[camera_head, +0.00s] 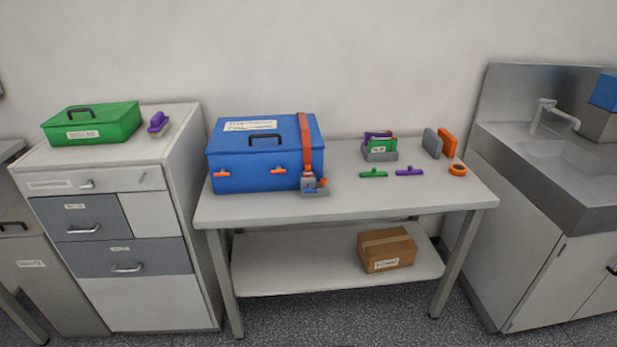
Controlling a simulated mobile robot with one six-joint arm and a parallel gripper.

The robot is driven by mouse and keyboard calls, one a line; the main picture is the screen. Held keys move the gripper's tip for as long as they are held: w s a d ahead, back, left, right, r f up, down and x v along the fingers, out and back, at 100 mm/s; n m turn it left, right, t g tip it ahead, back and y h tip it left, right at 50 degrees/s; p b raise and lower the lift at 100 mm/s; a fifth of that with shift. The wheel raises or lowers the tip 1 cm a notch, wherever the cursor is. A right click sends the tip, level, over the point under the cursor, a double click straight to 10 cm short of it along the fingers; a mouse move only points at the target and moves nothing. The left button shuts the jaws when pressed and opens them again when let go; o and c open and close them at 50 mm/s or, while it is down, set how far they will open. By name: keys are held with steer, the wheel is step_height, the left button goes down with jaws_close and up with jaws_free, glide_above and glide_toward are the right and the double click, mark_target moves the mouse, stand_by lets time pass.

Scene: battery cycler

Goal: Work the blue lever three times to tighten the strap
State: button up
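A blue box (240,165) with a black handle on its lid stands at the left end of the white table. An orange strap (305,135) runs over its right side and down the front. At the strap's lower end a small grey ratchet (310,182) sits at the box's front right corner. A small blue lever (312,190) shows low on the ratchet, close to the tabletop. It is too small to tell its exact angle or how taut the strap is. My gripper is not in view.
The white table (430,197) also holds a grey holder (380,155), green (373,174) and purple (410,171) handled items, grey and orange blocks (447,142) and an orange roll (457,169). A cardboard box (387,250) lies on the lower shelf. Floor in front is clear.

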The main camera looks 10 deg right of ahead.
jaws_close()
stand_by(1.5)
